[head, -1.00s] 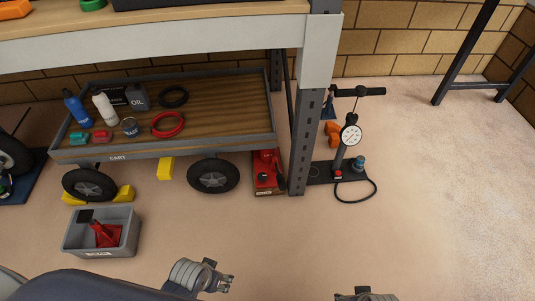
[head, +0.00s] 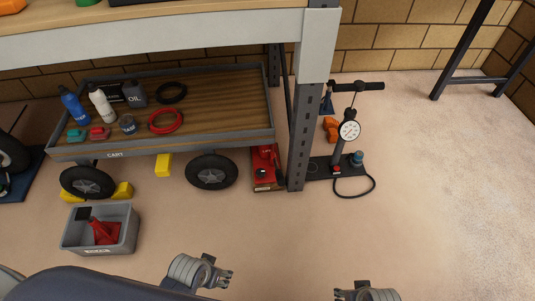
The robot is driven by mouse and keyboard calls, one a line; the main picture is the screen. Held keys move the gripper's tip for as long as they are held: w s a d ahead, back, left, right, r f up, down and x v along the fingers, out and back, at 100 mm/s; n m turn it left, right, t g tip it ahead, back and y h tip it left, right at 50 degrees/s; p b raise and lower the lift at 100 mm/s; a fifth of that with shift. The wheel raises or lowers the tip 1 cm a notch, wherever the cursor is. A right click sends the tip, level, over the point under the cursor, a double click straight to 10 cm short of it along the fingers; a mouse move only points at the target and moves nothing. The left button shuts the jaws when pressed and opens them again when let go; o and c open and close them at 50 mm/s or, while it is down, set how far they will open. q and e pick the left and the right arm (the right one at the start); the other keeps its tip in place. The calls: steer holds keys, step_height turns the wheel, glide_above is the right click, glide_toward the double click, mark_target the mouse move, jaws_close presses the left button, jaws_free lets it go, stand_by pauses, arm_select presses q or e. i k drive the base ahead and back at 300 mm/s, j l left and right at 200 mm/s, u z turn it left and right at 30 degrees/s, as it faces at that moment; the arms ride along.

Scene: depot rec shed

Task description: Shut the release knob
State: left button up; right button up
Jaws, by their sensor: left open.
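A red jack-like unit (head: 265,168) stands on the floor behind the grey shelf post, partly hidden by the cart and post. A small dark round part (head: 262,173) shows on it; I cannot tell whether this is the release knob or how it is set. My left gripper (head: 225,278) is open and empty above the floor at the bottom middle, well in front of the red unit and apart from it. My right gripper (head: 343,293) is at the bottom edge, holding nothing that I can see; its jaw opening is unclear.
The cart (head: 115,155) with bottles and hoses stands under the bench at left. A grey bin (head: 127,240) with a red item sits in front of it. A floor pump (head: 345,145) with gauge and hose stands right of the shelf post (head: 300,140). The floor at right is clear.

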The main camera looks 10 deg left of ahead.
mark_target(260, 172)
steer(key=u, duration=0.3)
steer(key=i+l+u, duration=0.4)
steer(key=l, duration=0.2)
steer(key=l+u, duration=0.25)
steer(key=i+l+u, duration=0.2)
steer(key=l, duration=0.2)
steer(key=k, duration=0.1)
